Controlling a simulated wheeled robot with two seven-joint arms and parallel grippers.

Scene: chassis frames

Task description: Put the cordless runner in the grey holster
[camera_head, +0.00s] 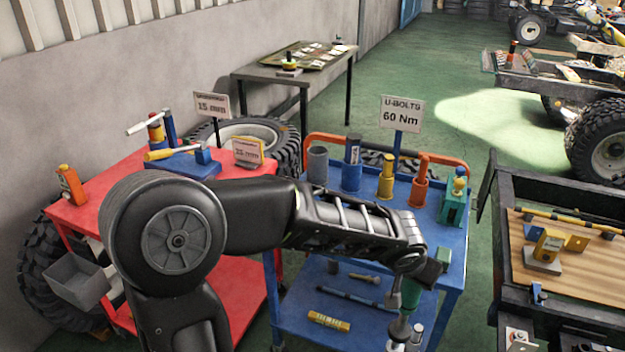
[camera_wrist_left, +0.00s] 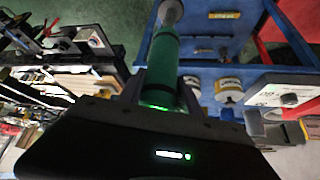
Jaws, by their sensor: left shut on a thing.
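My left gripper (camera_head: 408,268) is shut on a green tool (camera_head: 411,293), which looks like the cordless runner. It hangs over the front right of the blue cart with its grey nose pointing down. In the left wrist view, the tool (camera_wrist_left: 161,65) sits between the fingers (camera_wrist_left: 160,92), its grey end pointing away. The grey holster (camera_head: 317,165) is an upright open cylinder at the back left of the blue cart's top, and looks empty. The gripper is right of it and nearer to me, apart from it. My right gripper is not in view.
Blue (camera_head: 351,177), yellow (camera_head: 386,180), orange (camera_head: 419,187) and green (camera_head: 453,206) holders stand along the blue cart's top (camera_head: 335,203). A "60 Nm" sign (camera_head: 402,114) rises behind them. A red cart (camera_head: 110,207) stands left, a chassis frame (camera_head: 500,230) right.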

